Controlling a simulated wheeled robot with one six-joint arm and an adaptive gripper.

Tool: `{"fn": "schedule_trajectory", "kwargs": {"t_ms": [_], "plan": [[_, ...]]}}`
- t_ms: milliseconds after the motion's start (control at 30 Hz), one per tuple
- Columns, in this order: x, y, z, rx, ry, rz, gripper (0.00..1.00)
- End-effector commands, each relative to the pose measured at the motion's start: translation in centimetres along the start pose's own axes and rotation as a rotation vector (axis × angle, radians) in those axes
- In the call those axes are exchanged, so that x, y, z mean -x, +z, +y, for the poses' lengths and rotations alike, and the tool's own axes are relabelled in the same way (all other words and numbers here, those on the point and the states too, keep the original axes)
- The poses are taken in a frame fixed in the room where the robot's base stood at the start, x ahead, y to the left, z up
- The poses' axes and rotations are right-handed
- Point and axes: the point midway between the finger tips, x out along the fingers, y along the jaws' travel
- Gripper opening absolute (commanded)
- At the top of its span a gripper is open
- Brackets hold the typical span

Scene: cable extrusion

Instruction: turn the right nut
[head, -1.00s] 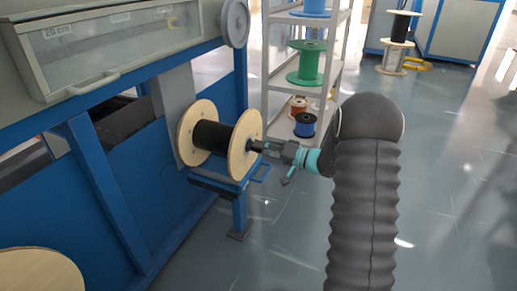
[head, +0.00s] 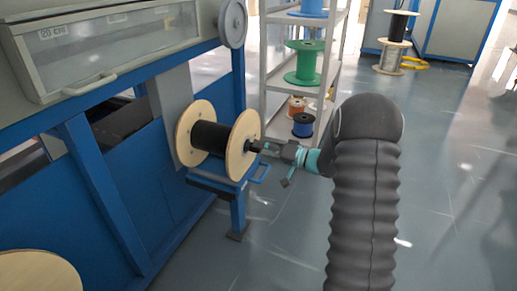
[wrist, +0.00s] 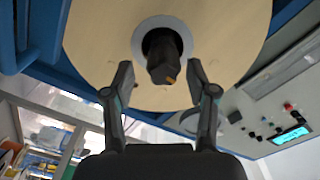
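A spool with pale wooden flanges and a dark winding (head: 210,137) sits on the blue machine frame in the head view. The black nut (wrist: 163,58) sticks out of the hub at the centre of the right flange (wrist: 90,35), inside a pale ring. In the head view it is small and dark at the flange (head: 251,146). My gripper (wrist: 157,84) faces the flange, with one finger on each side of the nut's outer end. Visible gaps separate both fingers from the nut, and the gripper is open and empty.
A grey shelf rack (head: 332,75) with a green spool (head: 304,62) and a blue spool (head: 303,124) stands behind my arm. The floor to the right is open.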

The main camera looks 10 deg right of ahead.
Motion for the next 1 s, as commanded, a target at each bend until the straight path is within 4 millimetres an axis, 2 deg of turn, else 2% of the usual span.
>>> {"fn": "schedule_trajectory", "kwargs": {"t_ms": [200,367,800,1000], "plan": [[-0.3,0.2,-0.2,-0.001,-0.005,-0.006,0.58],[0.7,0.2,-0.2,-0.001,-0.004,-0.005,0.58],[8.7,0.0,-0.1,-0.001,-0.003,-0.003,0.58],[11.0,0.0,0.0,-0.001,-0.004,-0.004,0.58]]}}
